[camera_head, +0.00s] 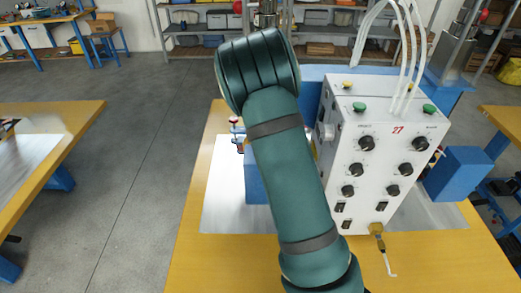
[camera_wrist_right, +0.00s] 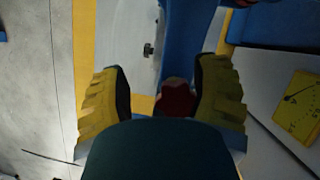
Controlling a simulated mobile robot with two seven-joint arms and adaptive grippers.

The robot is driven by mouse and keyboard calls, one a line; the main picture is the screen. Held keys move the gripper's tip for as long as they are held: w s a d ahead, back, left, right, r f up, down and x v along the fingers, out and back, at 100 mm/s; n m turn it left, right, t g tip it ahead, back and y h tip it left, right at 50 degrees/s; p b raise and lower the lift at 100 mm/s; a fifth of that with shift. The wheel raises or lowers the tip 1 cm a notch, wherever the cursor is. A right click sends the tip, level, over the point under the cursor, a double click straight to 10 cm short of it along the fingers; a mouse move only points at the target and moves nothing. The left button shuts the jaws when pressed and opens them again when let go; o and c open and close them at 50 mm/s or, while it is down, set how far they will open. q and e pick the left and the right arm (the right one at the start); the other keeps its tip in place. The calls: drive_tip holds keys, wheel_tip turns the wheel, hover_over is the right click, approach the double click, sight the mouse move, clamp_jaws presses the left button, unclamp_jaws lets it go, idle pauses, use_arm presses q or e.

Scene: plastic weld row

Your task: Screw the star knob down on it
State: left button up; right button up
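In the right wrist view, a dark red knob (camera_wrist_right: 175,98) shows between the two yellow, ribbed fingers of my right gripper (camera_wrist_right: 162,95). The fingers are spread, with a clear gap between the left finger and the knob; the right finger is close to it. I cannot tell whether it touches. The knob's lower part and what lies under it are hidden by the dark green gripper body. In the head view a green arm of mine covers the middle, and its gripper is not visible. My left gripper is in neither view.
A white control box (camera_head: 375,160) with black dials, marked 27, stands right of the arm on a metal plate (camera_head: 222,205). A small red-topped fitting (camera_head: 235,121) stands left of the arm. A blue block (camera_head: 255,185) is partly hidden behind it. White hoses rise from the box.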

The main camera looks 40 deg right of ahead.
drive_tip(key=n, duration=0.1)
drive_tip(key=s+n+y+b, duration=0.1)
drive_tip(key=n, duration=0.1)
drive_tip(key=s+n+y, duration=0.1)
drive_tip(key=shift+s+d+f+b, duration=0.1)
drive_tip(key=shift+d+f+b, duration=0.1)
drive_tip(key=shift+f+b, duration=0.15)
drive_tip(key=n, duration=0.2)
drive_tip(key=n+y, duration=0.1)
drive_tip(key=shift+s+a+r+n+b, duration=0.1)
drive_tip(key=shift+s+r+n+b, duration=0.2)
drive_tip(key=shift+s+r+b, duration=0.1)
drive_tip(key=shift+n+y, duration=0.4)
drive_tip(key=shift+n, duration=0.5)
drive_tip(key=n, duration=0.3)
drive_tip(key=shift+w+a+g+y, duration=0.2)
drive_tip(key=shift+g+y, duration=0.2)
drive_tip(key=shift+a+r+n+g+y, duration=0.1)
drive_tip(key=shift+n+g+y, duration=0.1)
drive_tip(key=shift+n, duration=0.4)
drive_tip(key=shift+a+n+g+y, duration=0.1)
drive_tip(key=shift+n+y, duration=0.1)
drive_tip(key=shift+n, duration=0.4)
drive_tip(key=shift+w, duration=0.1)
